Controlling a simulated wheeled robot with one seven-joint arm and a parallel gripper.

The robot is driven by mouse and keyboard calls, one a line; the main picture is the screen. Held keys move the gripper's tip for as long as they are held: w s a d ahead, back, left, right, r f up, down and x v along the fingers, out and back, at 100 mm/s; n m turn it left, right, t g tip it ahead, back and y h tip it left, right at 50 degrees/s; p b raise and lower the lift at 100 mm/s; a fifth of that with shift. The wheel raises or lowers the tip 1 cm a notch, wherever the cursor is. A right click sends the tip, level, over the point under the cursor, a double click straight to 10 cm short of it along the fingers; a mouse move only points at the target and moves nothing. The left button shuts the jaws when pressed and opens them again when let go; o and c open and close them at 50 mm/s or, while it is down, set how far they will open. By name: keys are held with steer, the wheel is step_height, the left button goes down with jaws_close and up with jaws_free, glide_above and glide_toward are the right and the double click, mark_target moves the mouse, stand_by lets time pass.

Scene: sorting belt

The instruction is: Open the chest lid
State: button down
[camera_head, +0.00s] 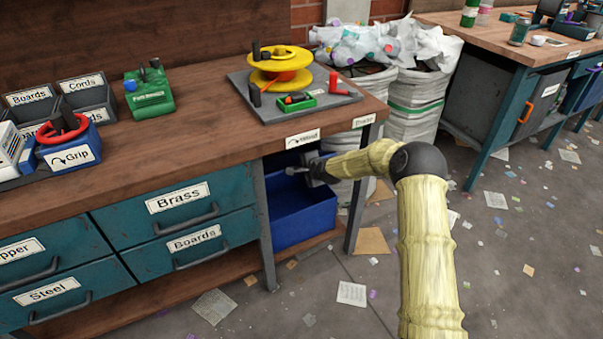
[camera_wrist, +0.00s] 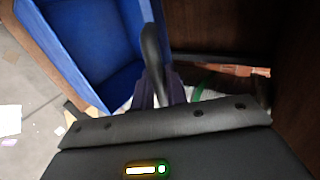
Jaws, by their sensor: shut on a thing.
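A blue chest (camera_head: 303,222) sits under the workbench, between the drawers and the right leg. Its blue hollow side shows at the left of the wrist view (camera_wrist: 82,50). I cannot tell clearly which blue part is the lid. My gripper (camera_head: 297,170) is under the bench top, in front of the upper part of the blue chest. In the wrist view my gripper (camera_wrist: 160,92) is shut on a dark curved bar (camera_wrist: 152,50), which looks like a handle beside the blue rim. Where the bar joins the chest is hidden.
The bench top (camera_head: 215,135) is close above my gripper. Teal drawers (camera_head: 180,205) lie to the left, and a bench leg (camera_head: 359,190) stands to the right. White sacks (camera_head: 415,110) stand behind. The floor in front holds only scattered paper scraps.

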steer(key=r, duration=0.1)
steer(key=w+a+r+p, duration=0.1)
steer(key=shift+w+r, duration=0.3)
steer(key=shift+r, duration=0.05)
steer(key=c, duration=1.5)
jaws_free()
